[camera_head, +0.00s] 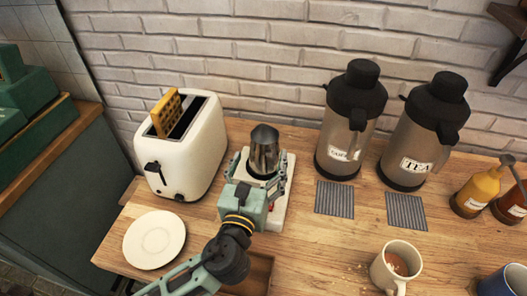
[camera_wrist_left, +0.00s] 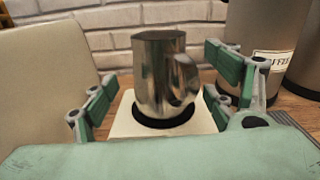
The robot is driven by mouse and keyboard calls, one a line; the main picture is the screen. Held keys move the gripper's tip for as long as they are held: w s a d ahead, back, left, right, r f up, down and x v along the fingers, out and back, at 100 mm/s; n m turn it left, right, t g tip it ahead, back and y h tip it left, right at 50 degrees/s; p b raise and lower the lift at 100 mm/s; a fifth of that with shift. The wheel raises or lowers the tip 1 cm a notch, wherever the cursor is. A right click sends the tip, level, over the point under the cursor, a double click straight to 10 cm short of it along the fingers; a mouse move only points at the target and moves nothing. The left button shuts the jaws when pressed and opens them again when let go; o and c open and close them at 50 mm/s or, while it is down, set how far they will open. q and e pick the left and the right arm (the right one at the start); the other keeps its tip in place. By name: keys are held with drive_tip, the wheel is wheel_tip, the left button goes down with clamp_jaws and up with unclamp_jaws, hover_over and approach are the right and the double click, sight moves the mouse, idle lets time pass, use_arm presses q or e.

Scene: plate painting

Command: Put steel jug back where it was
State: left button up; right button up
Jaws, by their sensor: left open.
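The steel jug (camera_head: 264,148) stands upright on a white square base with a dark round pad (camera_head: 281,208), between the toaster and the coffee dispenser. In the left wrist view the jug (camera_wrist_left: 160,75) stands on the dark pad (camera_wrist_left: 165,118), its handle towards the right. My left gripper (camera_head: 263,172) is in front of the jug. Its fingers are open, one to each side of the jug, with visible gaps in the left wrist view (camera_wrist_left: 162,85). My right gripper does not show.
A white toaster (camera_head: 193,157) with a waffle sticking out stands left. Coffee (camera_head: 349,125) and tea (camera_head: 421,135) dispensers stand right, with grey mats (camera_head: 334,199) before them. A white plate (camera_head: 154,240), a cup (camera_head: 397,264) and sauce bottles (camera_head: 474,192) are on the wooden counter (camera_head: 318,250).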

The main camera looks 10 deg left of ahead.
use_arm(q)
drive_tip(key=s+b, duration=0.1)
drive_tip(key=s, duration=0.5)
drive_tip(key=shift+s, duration=0.25)
drive_tip(key=shift+r, duration=0.15)
